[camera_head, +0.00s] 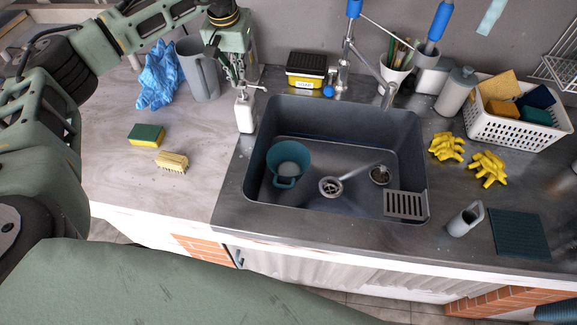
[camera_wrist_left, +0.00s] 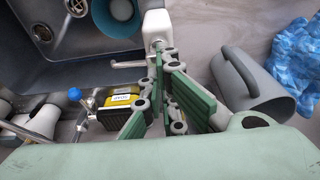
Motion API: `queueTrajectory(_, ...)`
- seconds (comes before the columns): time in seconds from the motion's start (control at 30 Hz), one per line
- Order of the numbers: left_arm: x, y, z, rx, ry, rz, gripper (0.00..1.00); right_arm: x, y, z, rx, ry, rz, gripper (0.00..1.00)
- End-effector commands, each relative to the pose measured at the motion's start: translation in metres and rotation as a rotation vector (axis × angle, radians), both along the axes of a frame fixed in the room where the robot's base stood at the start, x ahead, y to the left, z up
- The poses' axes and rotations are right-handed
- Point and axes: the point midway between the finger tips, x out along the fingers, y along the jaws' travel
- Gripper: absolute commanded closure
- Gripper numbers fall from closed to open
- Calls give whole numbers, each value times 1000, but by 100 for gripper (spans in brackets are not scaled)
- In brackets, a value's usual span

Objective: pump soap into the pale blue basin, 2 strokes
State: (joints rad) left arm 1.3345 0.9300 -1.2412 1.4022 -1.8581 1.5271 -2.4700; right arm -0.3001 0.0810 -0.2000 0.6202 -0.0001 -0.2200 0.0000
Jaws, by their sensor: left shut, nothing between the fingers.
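A white soap bottle (camera_head: 245,113) with a metal pump stands at the sink's back left corner; its nozzle points right, toward the sink. It also shows in the left wrist view (camera_wrist_left: 155,24). A blue basin (camera_head: 288,151) with a handle sits in the left part of the sink, and its rim shows in the left wrist view (camera_wrist_left: 97,12). My left gripper (camera_head: 240,82) is shut and empty, its fingertips close to the pump head. I cannot tell whether they touch it. My right gripper is not in view.
The sink (camera_head: 340,215) holds drains and a grate. A grey jug (camera_head: 197,72) and blue cloth (camera_head: 158,78) stand left of the bottle. A sponge (camera_head: 146,135) and brush (camera_head: 172,162) lie on the counter. The faucet (camera_head: 368,62) and a black-and-yellow box (camera_head: 305,70) are behind.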

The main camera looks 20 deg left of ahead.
Motion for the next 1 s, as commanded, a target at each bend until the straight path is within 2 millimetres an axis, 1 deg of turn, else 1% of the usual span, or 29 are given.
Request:
queueTrajectory(0.57,0,0,1,-1,-1,0,100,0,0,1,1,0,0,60)
queueTrajectory(0.67,0,0,7,0,-2,0,100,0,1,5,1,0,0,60)
queueTrajectory(1.0,0,0,41,0,-2,0,100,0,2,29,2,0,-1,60)
